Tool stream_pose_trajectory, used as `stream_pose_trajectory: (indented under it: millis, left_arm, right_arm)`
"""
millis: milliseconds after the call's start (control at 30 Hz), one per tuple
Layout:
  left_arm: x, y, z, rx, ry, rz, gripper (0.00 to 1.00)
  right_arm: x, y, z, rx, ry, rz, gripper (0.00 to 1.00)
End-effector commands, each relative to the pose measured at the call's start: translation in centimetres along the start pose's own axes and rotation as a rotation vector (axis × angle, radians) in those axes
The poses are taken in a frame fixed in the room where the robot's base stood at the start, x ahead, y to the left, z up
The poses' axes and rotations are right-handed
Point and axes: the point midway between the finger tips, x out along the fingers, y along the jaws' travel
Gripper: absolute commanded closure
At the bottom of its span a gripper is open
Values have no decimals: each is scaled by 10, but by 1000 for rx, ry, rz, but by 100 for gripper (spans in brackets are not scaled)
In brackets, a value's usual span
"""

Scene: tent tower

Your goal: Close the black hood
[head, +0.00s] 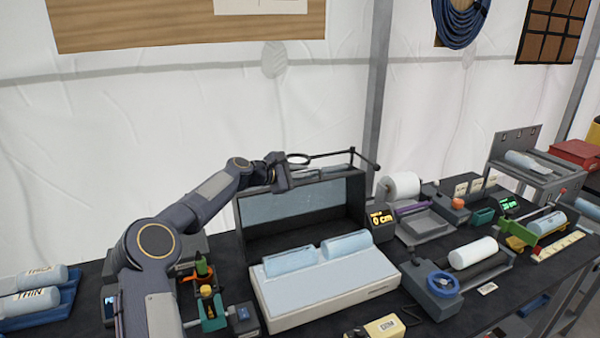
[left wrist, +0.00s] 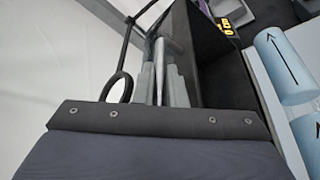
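The black hood (head: 262,228) stands raised at the back of a white base unit (head: 335,303), its glassy inside facing forward. Two pale blue rolls (head: 290,261) lie on the base. My left gripper (head: 330,172) is at the hood's top edge, beside the ring. In the left wrist view, its grey fingers (left wrist: 161,75) lie close together, a thin pale strip between them. The hood's dark side (left wrist: 222,60) is just right of them. Whether they grip anything is unclear. My right gripper is not in view.
A small display box (head: 381,222) stands right of the hood. Small green and orange tools (head: 207,290) stand left of the base. The wall is behind.

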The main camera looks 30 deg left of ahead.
Motion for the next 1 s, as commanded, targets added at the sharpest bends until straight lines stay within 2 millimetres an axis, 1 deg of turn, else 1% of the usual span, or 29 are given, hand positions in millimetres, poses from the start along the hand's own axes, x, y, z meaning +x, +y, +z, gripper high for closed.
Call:
stream_pose_trajectory:
  millis: [67,367,567,667,767,1000]
  left_arm:
    - [0,0,0,0,0,-1,100]
    - [0,-1,0,0,-1,-1,100]
    - [-2,-7,6,1,-1,-1,100]
    - [-5,-15,13,2,-1,-2,100]
    - [-9,-26,22,7,-1,-1,100]
    - [-18,-58,46,169,0,65,100]
  right_arm:
    - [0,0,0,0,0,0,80]
    - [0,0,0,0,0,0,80]
    - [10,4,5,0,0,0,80]
    - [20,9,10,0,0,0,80]
    - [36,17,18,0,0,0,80]
    - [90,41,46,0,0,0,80]
